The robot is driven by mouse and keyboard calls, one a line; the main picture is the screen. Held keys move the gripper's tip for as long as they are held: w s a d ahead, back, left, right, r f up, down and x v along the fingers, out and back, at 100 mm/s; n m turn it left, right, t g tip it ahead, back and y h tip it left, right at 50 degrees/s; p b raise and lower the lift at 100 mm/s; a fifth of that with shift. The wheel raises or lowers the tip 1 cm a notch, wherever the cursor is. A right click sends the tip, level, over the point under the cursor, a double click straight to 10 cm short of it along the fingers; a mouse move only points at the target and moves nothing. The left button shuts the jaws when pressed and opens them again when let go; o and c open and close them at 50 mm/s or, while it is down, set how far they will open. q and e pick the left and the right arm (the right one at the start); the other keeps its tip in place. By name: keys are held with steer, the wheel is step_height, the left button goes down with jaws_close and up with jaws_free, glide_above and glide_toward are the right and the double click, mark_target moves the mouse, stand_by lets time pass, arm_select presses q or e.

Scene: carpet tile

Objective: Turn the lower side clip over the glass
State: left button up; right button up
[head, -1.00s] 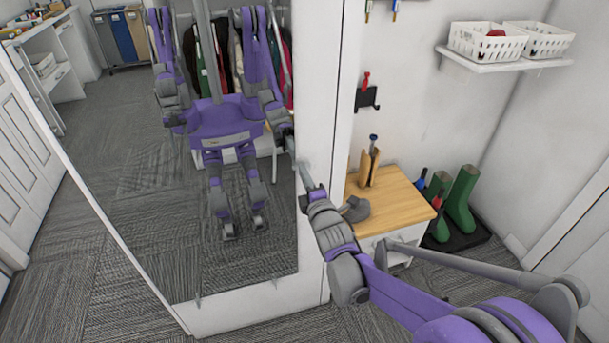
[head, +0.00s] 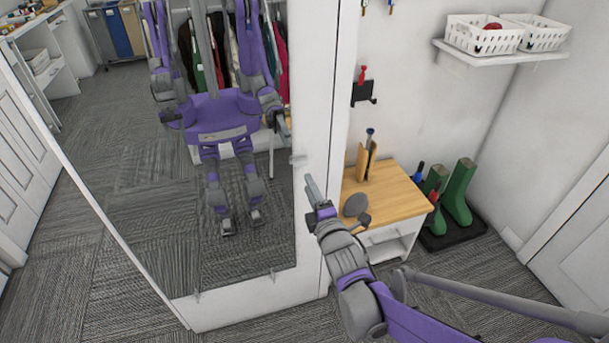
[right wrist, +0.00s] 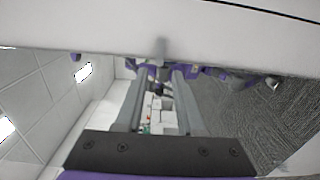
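The glass is a tall mirror (head: 150,220) on a white panel. A small grey side clip (head: 298,158) sits at its right edge; in the right wrist view the clip (right wrist: 161,48) is blurred at the border between white frame and glass. I cannot tell whether it overlaps the glass. My right gripper (head: 311,185) is just right of and below the clip, apart from it. In the right wrist view its two fingers (right wrist: 158,80) are spread with nothing between them. My left gripper shows only as a reflection.
Two small clips (head: 197,296) (head: 272,274) sit at the mirror's bottom edge. A wooden-topped cabinet (head: 395,190) with a round grey object (head: 355,205) stands right of the panel. Green boots (head: 458,192) stand beyond it.

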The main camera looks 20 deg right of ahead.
steer(key=shift+s+d, duration=0.1)
steer(key=shift+s, duration=1.6)
steer(key=s+f+m+g+p, duration=0.2)
steer(key=s+m+g+p, duration=0.7)
steer(key=s+m, duration=0.9)
steer(key=s+g, duration=0.3)
steer(key=s, duration=0.3)
steer(key=shift+s+m+g+h+p, duration=0.15)
steer(key=shift+m+g+h+p, duration=0.15)
steer(key=shift+p, duration=0.1)
steer(key=shift+d+f, duration=0.1)
